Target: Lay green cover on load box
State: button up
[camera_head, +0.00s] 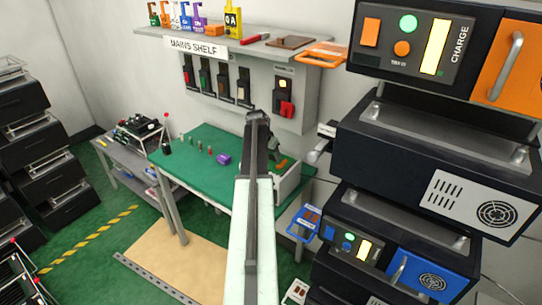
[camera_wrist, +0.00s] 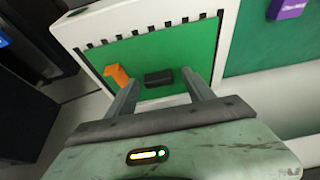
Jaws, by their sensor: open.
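A white-walled box, seemingly the load box, stands at the right end of the green bench in the head view (camera_head: 290,188); its notched wall shows in the wrist view (camera_wrist: 88,28). A bright green surface (camera_wrist: 185,45) fills its inside, with a black block (camera_wrist: 159,78) and an orange piece (camera_wrist: 117,75) on it. I cannot tell whether this green surface is the cover or the box's floor. My gripper (camera_wrist: 160,80) is open over the box's near side, its fingers on either side of the black block, not visibly gripping it. In the head view my arm hides part of the box.
The green bench top (camera_head: 195,140) holds a purple block (camera_head: 222,159) and several small pegs. The mains shelf (camera_head: 215,42) with switches below it is behind. A dark equipment stack (camera_head: 400,160) stands close on the right. A grey side table (camera_head: 115,158) is left.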

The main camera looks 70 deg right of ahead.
jog(key=p+v, duration=1.1)
jog(key=v, duration=0.1)
jog(key=shift+r, duration=0.2)
jog(key=shift+a, duration=0.1)
jog(key=w+a+n+t+y, duration=0.1)
jog(key=w+a+n, duration=0.2)
jog(key=w+a, duration=0.75)
jog(key=w+a+f+n, duration=0.1)
jog(key=w+a+n, duration=0.45)
jog(key=a, duration=0.75)
jog(key=w+a+n+t+y, duration=0.1)
jog(key=w+a+n, duration=0.1)
jog(key=w+a, duration=0.9)
jog(key=s+a+n+y, duration=0.2)
jog(key=a+n, duration=0.8)
jog(key=a, duration=3)
jog(key=shift+a+f+n+g, duration=0.35)
jog(key=shift+a+f+g, duration=0.05)
jog(key=shift+f, duration=0.05)
